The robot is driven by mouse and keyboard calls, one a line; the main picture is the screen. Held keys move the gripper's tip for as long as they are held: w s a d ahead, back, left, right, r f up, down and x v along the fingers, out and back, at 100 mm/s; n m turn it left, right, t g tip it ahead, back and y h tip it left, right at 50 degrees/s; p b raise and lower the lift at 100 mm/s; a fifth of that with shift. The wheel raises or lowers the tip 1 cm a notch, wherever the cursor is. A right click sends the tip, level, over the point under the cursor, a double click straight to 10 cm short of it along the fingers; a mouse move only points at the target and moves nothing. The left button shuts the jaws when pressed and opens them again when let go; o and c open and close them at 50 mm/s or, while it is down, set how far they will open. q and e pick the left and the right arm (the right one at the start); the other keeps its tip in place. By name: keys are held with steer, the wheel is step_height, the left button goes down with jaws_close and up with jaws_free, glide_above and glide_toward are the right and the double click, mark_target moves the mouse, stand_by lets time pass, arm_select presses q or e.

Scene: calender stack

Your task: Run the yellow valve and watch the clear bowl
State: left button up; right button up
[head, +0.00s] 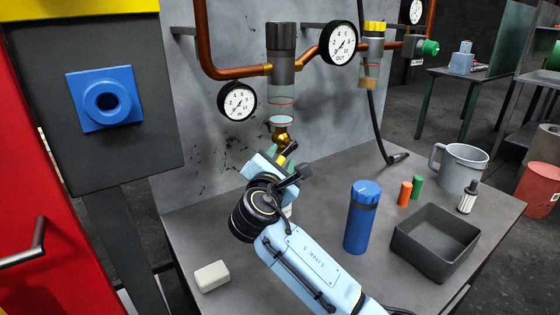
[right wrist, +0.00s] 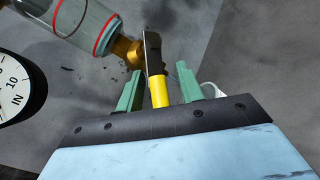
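The clear bowl (head: 281,108) with red rings hangs under a grey filter body on the pipe. It also shows in the right wrist view (right wrist: 92,28); I cannot tell its level. A brass drain fitting (right wrist: 127,52) sits below it. The yellow valve (right wrist: 159,92) has a yellow-sleeved lever beside this fitting; the lever shows small in the head view (head: 290,148). My right gripper (right wrist: 160,82) is open, its green fingers either side of the yellow sleeve with gaps visible. In the head view the gripper (head: 280,155) is partly hidden by its own wrist. My left gripper is not in view.
An IN gauge (head: 238,101) and OUT gauge (head: 339,43) flank the bowl. A yellow-topped unit (head: 371,50) hangs right. The bench holds a blue canister (head: 361,218), a grey tray (head: 436,240), a mug (head: 460,167) and a white block (head: 212,276). A panel stands left.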

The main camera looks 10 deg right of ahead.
jaws_close()
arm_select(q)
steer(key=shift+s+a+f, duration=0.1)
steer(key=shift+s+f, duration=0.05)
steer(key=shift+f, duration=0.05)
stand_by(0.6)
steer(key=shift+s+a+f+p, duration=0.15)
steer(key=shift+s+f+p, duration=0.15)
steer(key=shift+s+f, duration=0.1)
